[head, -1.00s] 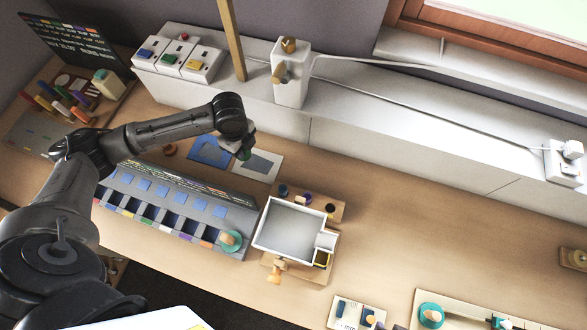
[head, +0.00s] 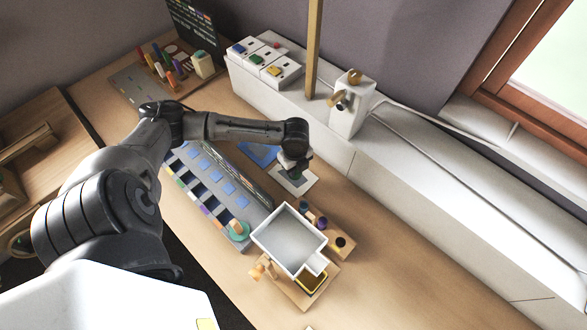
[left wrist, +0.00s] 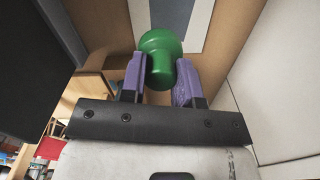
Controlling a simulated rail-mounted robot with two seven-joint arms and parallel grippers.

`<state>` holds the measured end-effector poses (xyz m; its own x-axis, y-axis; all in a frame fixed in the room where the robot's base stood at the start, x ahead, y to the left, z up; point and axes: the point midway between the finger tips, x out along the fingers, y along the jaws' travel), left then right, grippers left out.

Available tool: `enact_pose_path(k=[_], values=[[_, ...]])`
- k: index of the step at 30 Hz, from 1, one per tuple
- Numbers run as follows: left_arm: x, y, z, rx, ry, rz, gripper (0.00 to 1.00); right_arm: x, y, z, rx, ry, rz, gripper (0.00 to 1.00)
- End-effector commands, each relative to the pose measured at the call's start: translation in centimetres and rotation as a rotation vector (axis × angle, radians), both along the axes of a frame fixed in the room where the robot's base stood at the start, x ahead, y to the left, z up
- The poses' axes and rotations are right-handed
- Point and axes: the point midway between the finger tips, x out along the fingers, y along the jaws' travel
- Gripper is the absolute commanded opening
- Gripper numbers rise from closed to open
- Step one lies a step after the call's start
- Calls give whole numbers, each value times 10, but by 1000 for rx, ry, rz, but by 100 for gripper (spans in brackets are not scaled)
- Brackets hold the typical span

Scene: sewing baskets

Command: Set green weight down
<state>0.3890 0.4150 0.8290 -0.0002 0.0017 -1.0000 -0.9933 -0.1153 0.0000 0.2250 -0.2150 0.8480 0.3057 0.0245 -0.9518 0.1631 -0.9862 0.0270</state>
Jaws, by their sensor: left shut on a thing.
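My left gripper (head: 294,170) is shut on the green weight (left wrist: 164,58), a rounded knob-shaped piece. In the left wrist view the weight sits between the two purple fingers (left wrist: 160,82). In the head view the gripper points down over the white card with a grey square (head: 303,185), and the weight is mostly hidden under it. I cannot tell whether the weight touches the card. My right gripper is not in view.
A blue card (head: 258,152) lies beside the white card. The grey slotted rack (head: 215,192) is to the left, and the white open tray (head: 268,246) is in front. The white wall ledge (head: 390,165) runs behind. The table to the right is mostly clear.

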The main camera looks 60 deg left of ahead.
Motion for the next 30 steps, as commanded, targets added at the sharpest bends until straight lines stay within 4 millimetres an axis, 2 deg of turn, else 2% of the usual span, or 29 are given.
enact_pose_path(k=[3, 8, 14, 22, 30], values=[[4, 15, -9, 1, 0, 2, 0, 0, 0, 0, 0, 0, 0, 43], [6, 25, -15, -1, -2, 0, 0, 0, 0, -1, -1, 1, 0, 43], [6, 26, -22, -2, 0, 0, 0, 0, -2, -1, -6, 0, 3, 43], [6, 26, -54, -1, 0, -1, 0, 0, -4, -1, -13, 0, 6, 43], [6, 26, -56, 0, -2, -3, 0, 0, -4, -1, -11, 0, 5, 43]])
